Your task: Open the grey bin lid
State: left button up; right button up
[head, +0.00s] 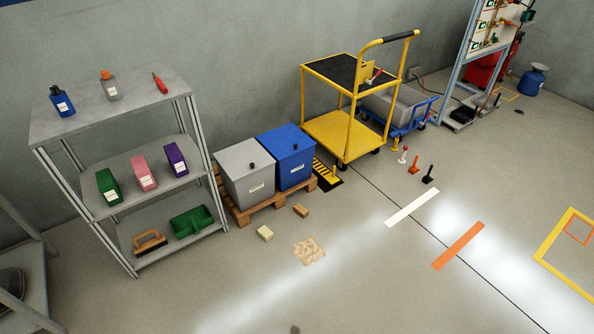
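The grey bin (247,187) stands on a wooden pallet, to the right of the metal shelf. Its flat grey lid (240,155) lies shut on top, with a small dark knob (251,166) near the front edge. A label is on its front face. A blue bin (290,170) with its own lid and dark knob stands close beside it on the right. Neither of my grippers is in view.
The grey shelf (75,122) holds bottles, boxes, a brush and a green dustpan. The pallet (247,214) extends under both bins. A sponge (265,233), a brown block (301,210) and a spill (308,250) lie in front. A yellow cart (342,133) stands right. Foreground floor is mostly clear.

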aim_at(239, 161)
jog(key=u, duration=0.4)
jog(key=i+l+u, duration=0.6)
jog(key=l+u, duration=0.15)
jog(key=l, duration=0.2)
jog(key=i+l+u, duration=0.1)
jog(key=l+u, duration=0.15)
jog(key=l, duration=0.15)
